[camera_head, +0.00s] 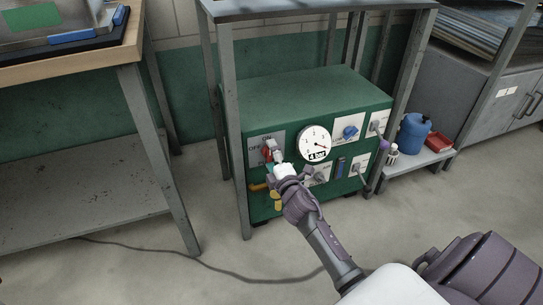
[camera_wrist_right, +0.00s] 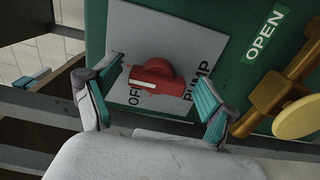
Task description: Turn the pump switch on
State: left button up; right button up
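The pump switch (camera_wrist_right: 160,78) is a red rotary knob on a light grey plate (camera_wrist_right: 180,35) on the green pump unit (camera_head: 300,98). In the right wrist view, the white stripe on its bar is near the "OFF" lettering. In the head view the red knob (camera_head: 268,151) is partly covered by my right gripper (camera_head: 277,157). In the right wrist view the fingers of my right gripper (camera_wrist_right: 160,88) are spread apart, one on each side of the knob, with gaps visible between them and it. My left gripper is in neither view.
A yellow valve handle (camera_wrist_right: 290,95) under an "OPEN" label is close beside the right finger. A round gauge (camera_head: 314,144) and a blue knob (camera_head: 349,132) are on the same panel. Metal frame legs (camera_head: 234,130) stand at the unit's corners. A cable (camera_head: 215,268) lies on the floor.

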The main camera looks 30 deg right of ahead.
jog(key=v, duration=1.2)
dwell(0.4)
